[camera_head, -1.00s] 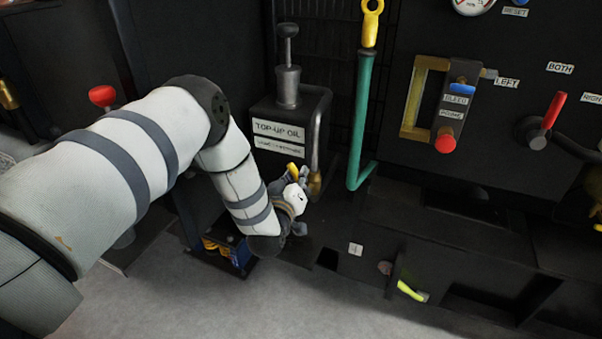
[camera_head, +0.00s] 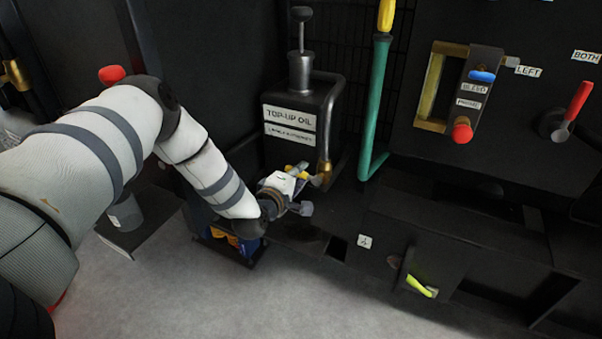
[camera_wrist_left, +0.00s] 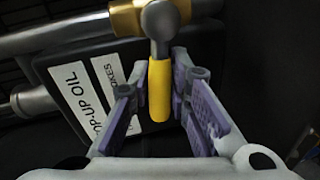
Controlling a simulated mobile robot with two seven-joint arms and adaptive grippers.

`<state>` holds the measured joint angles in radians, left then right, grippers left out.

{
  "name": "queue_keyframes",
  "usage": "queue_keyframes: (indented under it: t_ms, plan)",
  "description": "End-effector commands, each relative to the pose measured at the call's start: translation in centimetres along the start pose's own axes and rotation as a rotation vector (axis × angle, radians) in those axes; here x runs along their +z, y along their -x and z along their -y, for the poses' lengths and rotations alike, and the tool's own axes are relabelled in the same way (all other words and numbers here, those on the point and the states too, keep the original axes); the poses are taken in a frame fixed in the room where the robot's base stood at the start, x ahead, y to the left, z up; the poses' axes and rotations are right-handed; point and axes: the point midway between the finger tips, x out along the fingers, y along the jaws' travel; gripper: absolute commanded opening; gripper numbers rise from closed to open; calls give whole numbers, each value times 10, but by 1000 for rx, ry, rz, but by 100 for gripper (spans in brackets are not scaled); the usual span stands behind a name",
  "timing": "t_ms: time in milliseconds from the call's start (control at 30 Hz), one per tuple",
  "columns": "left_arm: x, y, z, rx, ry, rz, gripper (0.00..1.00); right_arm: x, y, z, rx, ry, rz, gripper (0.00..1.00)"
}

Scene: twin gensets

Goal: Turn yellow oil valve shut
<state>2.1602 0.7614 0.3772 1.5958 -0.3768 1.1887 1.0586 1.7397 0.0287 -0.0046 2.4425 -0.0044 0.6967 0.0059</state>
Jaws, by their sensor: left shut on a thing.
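The yellow oil valve handle (camera_head: 296,172) shows at the lower front of the black top-up oil tank (camera_head: 277,157). In the left wrist view the yellow handle (camera_wrist_left: 160,90) hangs from a grey stem below a brass fitting (camera_wrist_left: 130,18). My left gripper (camera_wrist_left: 161,98) has its purple-padded fingers on either side of the handle and is shut on it. In the head view my left gripper (camera_head: 288,184) partly hides the handle, beside the brass pipe end (camera_head: 322,174). My right gripper is not in view.
A green pipe (camera_head: 373,110) stands right of the tank. Further right are a panel with blue and red knobs (camera_head: 462,132) and a red lever (camera_head: 577,102). A yellow-green handle (camera_head: 420,287) sits low on the black base. Grey floor is clear in front.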

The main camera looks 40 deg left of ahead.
Motion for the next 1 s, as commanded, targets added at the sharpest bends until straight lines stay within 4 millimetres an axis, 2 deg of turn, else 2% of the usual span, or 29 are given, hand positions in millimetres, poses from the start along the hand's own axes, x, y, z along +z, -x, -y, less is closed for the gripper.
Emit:
queue_keyframes:
  t_ms: [33,300,867,900,967,1000]
  plan:
    - [1,0,5,-6,23,6,0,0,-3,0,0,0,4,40]
    - [2,0,8,-6,114,26,0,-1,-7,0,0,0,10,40]
    - [2,0,9,-6,140,32,0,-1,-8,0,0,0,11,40]
    - [2,0,9,-6,140,32,22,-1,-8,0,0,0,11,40]
    - [2,0,9,-6,139,32,36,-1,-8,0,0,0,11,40]
    - [2,0,8,-5,139,31,39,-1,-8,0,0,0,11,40]
